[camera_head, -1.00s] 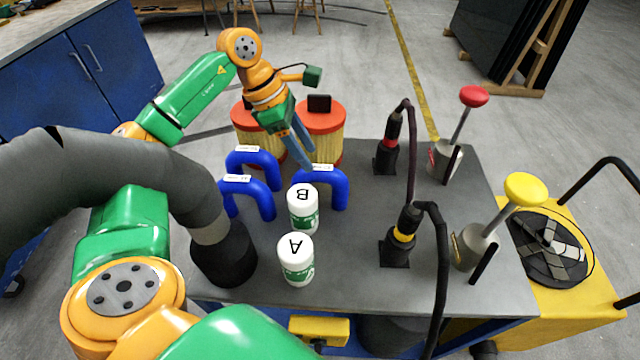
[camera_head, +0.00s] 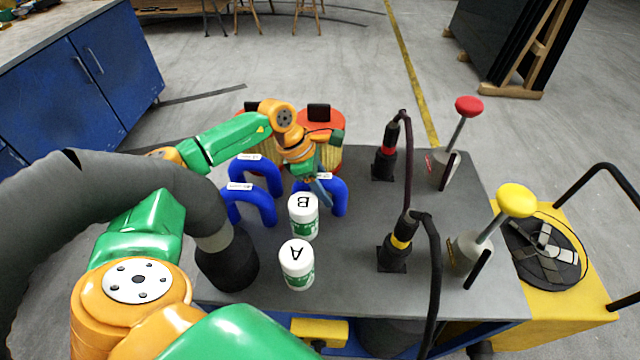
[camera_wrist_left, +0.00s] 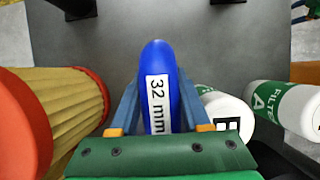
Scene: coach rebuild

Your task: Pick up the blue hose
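Three bent blue hoses with white labels stand on the grey cart top in the head view: a back-left one (camera_head: 262,170), a front-left one (camera_head: 240,205) and a right one (camera_head: 338,192). My left gripper (camera_head: 324,199) is at the right hose, pointing down. In the left wrist view its fingers (camera_wrist_left: 159,90) straddle a blue hose (camera_wrist_left: 178,85) labelled "32 mm", one on each side. They look open, with a narrow gap at the left finger; contact at the tips cannot be seen. My right gripper is not in view.
White canisters B (camera_head: 304,222) and A (camera_head: 297,268) stand close in front of the right hose. Orange-topped filters (camera_head: 328,150) stand behind it. Black-capped connectors (camera_head: 398,245) and handled tools (camera_head: 468,255) are on the right. A thick grey duct (camera_head: 120,180) lies left.

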